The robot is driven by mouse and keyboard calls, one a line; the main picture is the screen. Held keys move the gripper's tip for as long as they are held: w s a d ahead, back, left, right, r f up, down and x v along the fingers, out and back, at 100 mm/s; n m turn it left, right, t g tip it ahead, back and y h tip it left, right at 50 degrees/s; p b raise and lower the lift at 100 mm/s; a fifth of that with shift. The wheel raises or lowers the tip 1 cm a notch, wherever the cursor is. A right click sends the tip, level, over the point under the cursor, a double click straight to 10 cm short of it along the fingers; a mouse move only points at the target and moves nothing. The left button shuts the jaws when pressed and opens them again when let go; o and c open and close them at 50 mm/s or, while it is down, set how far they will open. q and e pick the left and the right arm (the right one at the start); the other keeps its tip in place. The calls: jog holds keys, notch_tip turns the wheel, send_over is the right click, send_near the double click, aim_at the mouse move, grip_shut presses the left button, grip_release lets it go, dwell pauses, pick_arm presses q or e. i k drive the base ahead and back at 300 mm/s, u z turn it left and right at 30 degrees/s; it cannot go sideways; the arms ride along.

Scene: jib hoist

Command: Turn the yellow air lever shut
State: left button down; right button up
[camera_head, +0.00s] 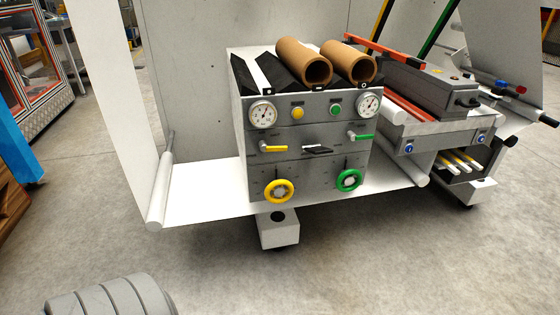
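The yellow air lever (273,149) is on the front of a grey control box (310,165), at the left of its middle row. Its yellow handle points to the right from a metal fitting, about level. The matching green lever (361,136) sits at the right of the same row, also pointing right. Below are a yellow handwheel (279,191) and a green handwheel (349,180). Above are a left dial gauge (263,114), a right dial gauge (368,105), and a yellow and a green button between them. Neither gripper shows, and nothing touches the yellow lever.
Brown rolls (302,62) lie in a dark cradle on the box. The box stands on a white shelf (200,190) with a round bar (159,190) at its left end. A grey machine (430,90) with red bars stands at right. The floor in front is mostly clear.

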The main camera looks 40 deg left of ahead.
aim_at(261, 145)
jog(key=z, duration=0.7)
jog(key=i, duration=0.6)
jog(key=u, duration=1.4)
